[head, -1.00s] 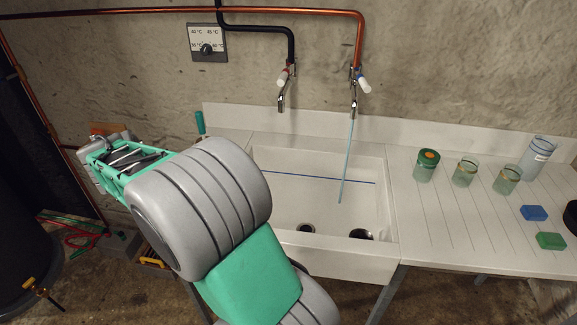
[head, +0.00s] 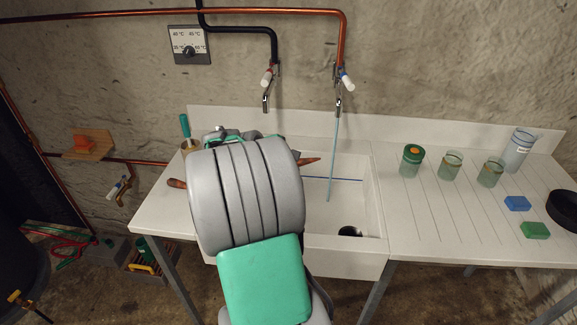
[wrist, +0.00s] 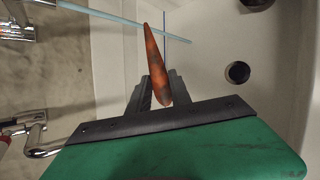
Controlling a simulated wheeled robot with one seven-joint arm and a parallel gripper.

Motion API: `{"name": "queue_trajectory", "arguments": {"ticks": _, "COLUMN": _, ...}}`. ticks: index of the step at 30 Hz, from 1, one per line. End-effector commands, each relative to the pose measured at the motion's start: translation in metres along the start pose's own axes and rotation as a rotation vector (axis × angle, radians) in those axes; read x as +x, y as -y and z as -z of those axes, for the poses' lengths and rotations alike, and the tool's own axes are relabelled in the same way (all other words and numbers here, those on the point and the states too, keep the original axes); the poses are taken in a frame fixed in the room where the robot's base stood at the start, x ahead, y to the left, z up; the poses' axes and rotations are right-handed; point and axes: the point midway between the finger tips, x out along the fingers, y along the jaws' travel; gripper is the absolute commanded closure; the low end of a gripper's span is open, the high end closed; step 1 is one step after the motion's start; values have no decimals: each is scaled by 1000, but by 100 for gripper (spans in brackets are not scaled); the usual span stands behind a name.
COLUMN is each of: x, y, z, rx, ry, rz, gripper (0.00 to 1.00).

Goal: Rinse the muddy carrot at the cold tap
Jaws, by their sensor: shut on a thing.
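My gripper (wrist: 155,92) is shut on the carrot (wrist: 156,65), which is orange with dark brown mud patches and points away from the gripper. The cold tap (head: 341,90), with a blue-marked handle, runs a thin blue stream (head: 333,155) into the sink. In the wrist view the stream (wrist: 110,18) crosses behind the carrot's tip. The tip is near the stream; I cannot tell if they touch.
The red-marked tap (head: 267,88) is to the left, with no stream visible. Several glass jars (head: 451,165), a blue sponge (head: 517,203) and a green sponge (head: 535,230) are on the right drainboard. A brown item (head: 176,183) lies on the left counter.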

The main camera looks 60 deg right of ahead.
Motion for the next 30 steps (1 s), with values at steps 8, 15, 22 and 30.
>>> {"name": "queue_trajectory", "arguments": {"ticks": 8, "x": 30, "y": -13, "z": -9, "rx": 3, "ry": 1, "rz": 0, "gripper": 98}}
{"name": "queue_trajectory", "arguments": {"ticks": 15, "x": 54, "y": -25, "z": -16, "rx": 2, "ry": 1, "rz": 1, "gripper": 98}}
{"name": "queue_trajectory", "arguments": {"ticks": 22, "x": 76, "y": -37, "z": -23, "rx": 2, "ry": 1, "rz": 1, "gripper": 98}}
{"name": "queue_trajectory", "arguments": {"ticks": 30, "x": 100, "y": -50, "z": -30, "rx": 2, "ry": 0, "rz": 0, "gripper": 98}}
